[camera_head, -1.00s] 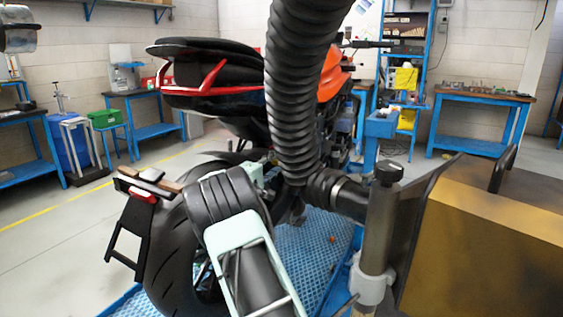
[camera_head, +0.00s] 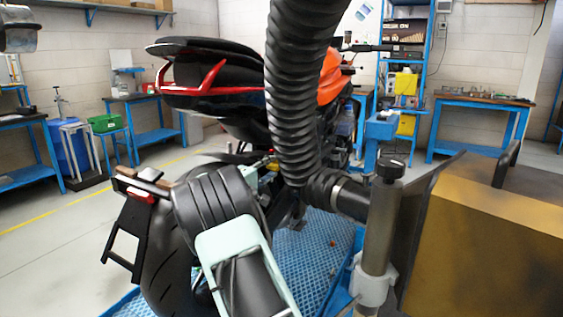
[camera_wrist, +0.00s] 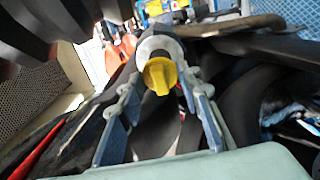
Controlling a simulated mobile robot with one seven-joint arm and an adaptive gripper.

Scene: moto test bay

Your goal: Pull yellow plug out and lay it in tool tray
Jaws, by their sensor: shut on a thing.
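The yellow plug (camera_wrist: 160,75) shows in the wrist view as a round cap with a raised grip bar. It sits between the two fingers of my gripper (camera_wrist: 163,78), which is shut on it. A pale round collar (camera_wrist: 158,45) shows just behind the plug; I cannot tell whether the plug is still seated in it. In the head view a small yellow spot (camera_head: 272,166) shows beside the motorcycle, behind my arm. My gripper is mostly hidden there. I cannot make out a tool tray in either view.
The motorcycle (camera_head: 210,75) stands on a blue perforated platform (camera_head: 310,245). A thick black ribbed hose (camera_head: 292,90) hangs close to my arm, by a metal post (camera_head: 380,225) and a brown-yellow box (camera_head: 490,250). Blue workbenches (camera_head: 480,101) line the walls.

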